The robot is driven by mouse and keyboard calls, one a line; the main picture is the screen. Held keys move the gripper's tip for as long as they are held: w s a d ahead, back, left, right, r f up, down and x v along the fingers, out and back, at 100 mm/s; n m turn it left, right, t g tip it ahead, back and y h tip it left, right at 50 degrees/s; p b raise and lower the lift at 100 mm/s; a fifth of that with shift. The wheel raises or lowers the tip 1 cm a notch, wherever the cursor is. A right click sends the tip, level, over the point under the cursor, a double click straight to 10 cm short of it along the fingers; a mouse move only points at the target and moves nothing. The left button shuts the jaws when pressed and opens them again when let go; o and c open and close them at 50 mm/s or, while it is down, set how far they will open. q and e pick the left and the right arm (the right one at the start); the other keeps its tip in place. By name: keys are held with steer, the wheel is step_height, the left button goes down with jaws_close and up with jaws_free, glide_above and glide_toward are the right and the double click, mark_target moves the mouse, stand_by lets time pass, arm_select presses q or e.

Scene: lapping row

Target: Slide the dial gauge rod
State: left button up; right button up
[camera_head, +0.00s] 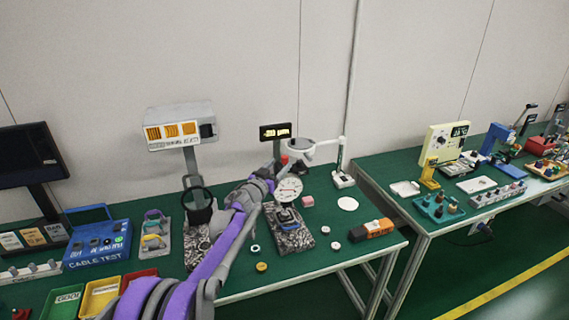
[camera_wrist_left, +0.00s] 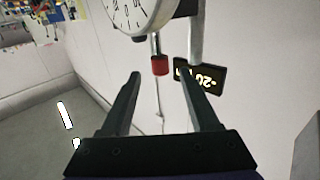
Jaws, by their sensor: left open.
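The dial gauge (camera_head: 289,190) has a round white face and stands over a speckled plate (camera_head: 294,240) on the green bench. In the left wrist view the dial (camera_wrist_left: 140,14) shows at the top edge, and a thin rod with a red end cap (camera_wrist_left: 160,66) sticks out from it. My left gripper (camera_head: 281,170) is at the gauge, its arm coming in from the lower left. In the wrist view its two fingers (camera_wrist_left: 159,74) are apart, and the red cap appears in the gap between their tips. Contact cannot be told. My right gripper is not in view.
A small black display (camera_head: 275,132) stands behind the gauge, and a white ring magnifier (camera_head: 301,146) is close at its right. An orange-black box (camera_head: 371,229), a pink block (camera_head: 307,201) and small round parts lie nearby. A blue cable tester (camera_head: 97,243) stands left.

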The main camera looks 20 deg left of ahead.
arm_select(q)
steer(key=s, duration=0.2)
steer(key=shift+s+a, duration=0.3)
steer(key=shift+r, duration=0.1)
steer(key=s+a+r+n+g+y, duration=0.1)
steer(key=s+n+g+y, duration=0.15)
steer(key=s, duration=0.65)
steer(key=s+a+r+n+g+y, duration=0.15)
steer(key=s+y, duration=0.25)
steer(key=s, duration=0.4)
steer(key=s+d+f+g+h, duration=0.1)
steer(key=s+f, duration=0.4)
steer(key=s, duration=0.5)
steer(key=s+d+f+m+g+h+p, duration=0.1)
steer(key=s+d+f+g, duration=0.3)
steer(key=s, duration=0.7)
steer(key=s+d+f+g+h+p, duration=0.1)
steer(key=s+d+f+g, duration=0.2)
steer(key=s+f, duration=0.5)
steer(key=s+d, duration=0.1)
steer(key=s, duration=0.2)
steer(key=shift+d+m, duration=0.25)
steer(key=shift+m, duration=0.15)
